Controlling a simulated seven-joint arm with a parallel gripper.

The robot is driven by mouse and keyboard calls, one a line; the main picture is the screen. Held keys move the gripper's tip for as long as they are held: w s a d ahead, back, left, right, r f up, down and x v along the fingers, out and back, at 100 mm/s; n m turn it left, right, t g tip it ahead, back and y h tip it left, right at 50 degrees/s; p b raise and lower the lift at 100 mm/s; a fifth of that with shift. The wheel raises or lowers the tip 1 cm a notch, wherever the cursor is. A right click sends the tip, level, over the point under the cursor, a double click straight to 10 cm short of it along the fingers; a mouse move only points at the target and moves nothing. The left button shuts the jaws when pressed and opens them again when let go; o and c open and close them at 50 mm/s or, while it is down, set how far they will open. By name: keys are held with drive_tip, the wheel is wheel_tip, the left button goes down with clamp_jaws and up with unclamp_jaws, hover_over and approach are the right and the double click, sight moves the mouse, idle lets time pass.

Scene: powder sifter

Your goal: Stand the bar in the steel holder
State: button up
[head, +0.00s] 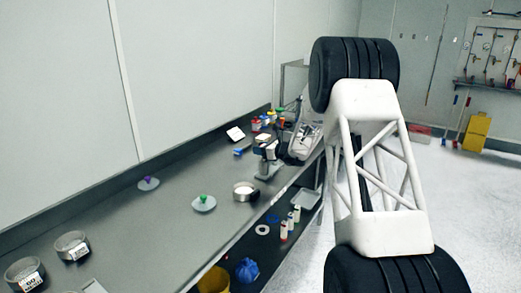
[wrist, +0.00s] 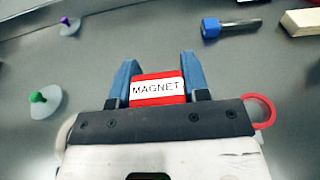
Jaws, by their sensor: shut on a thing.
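My gripper (wrist: 158,78) has blue fingers and is shut on a red block with a white label reading MAGNET (wrist: 157,90), which I take to be the bar's top end. The rest of the bar is hidden behind the gripper's body in the wrist view. In the head view, my gripper (head: 269,150) is small, over the right edge of the bench. A grey metal piece (head: 266,172) shows just below it; it may be the steel holder, but I cannot tell. Whether the bar touches it is too small to tell.
A blue-headed tool (wrist: 211,28) and a cream block (wrist: 302,22) lie beyond my gripper. Lids with a green knob (head: 203,203) and a purple knob (head: 148,183) lie left. A round sieve (head: 245,192) stands near the front edge. Bare bench lies between them.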

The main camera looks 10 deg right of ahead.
drive_tip(key=shift+f, duration=0.1)
drive_tip(key=o, duration=1.2)
drive_tip(key=shift+s+d, duration=0.1)
drive_tip(key=shift+s+d+r, duration=0.25)
drive_tip(key=shift+s+d, duration=0.2)
drive_tip(key=shift+d, duration=0.05)
drive_tip(key=v, duration=1)
drive_tip(key=shift+s+d, duration=0.1)
drive_tip(key=shift+s, duration=0.1)
